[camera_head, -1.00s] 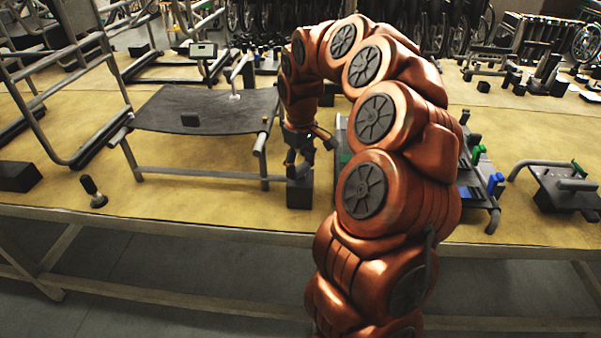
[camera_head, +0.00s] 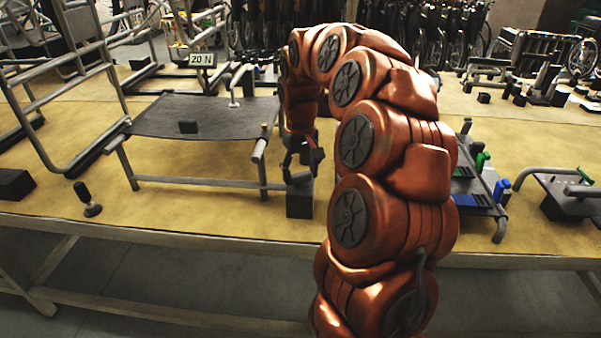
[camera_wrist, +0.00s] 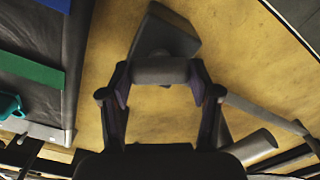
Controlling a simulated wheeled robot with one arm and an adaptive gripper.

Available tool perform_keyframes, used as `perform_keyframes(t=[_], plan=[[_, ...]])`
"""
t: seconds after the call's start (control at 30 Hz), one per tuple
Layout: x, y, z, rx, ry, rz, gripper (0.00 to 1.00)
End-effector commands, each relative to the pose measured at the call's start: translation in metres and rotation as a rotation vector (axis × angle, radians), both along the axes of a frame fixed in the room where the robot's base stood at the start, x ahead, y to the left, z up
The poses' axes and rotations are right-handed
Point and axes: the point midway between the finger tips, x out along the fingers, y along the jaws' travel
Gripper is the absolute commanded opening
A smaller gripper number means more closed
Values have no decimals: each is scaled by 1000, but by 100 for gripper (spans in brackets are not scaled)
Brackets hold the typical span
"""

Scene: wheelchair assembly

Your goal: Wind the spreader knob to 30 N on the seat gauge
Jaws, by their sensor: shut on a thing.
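The seat gauge display (camera_head: 202,59) reads 20 N and stands behind the dark seat sling (camera_head: 205,113), which is stretched over a tubular frame. My gripper (camera_head: 300,165) is at the right front corner of that frame, just above a dark block (camera_head: 299,200). In the wrist view, my gripper (camera_wrist: 160,82) is shut on a dark, roughly cylindrical piece, the spreader knob (camera_wrist: 160,70). The block (camera_wrist: 167,32) shows beyond the knob. In the head view, the knob is too small and dark to make out clearly.
A black-handled upright tool (camera_head: 87,198) stands on the table at left. A tray with blue and green parts (camera_head: 470,198) lies right of my arm. The table's front strip is mostly clear.

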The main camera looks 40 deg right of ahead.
Motion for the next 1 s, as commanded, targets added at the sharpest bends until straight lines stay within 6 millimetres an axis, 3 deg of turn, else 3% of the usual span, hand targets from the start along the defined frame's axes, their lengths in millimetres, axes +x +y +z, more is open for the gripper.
perform_keyframes(t=[0.2,0.23,0.47,0.83,1.0], plan=[[0,0,0,0,1,1,28],[0,0,0,0,1,1,63],[0,0,0,0,0,1,87],[0,0,2,0,-1,1,88],[2,-1,17,-3,-6,0,88]])
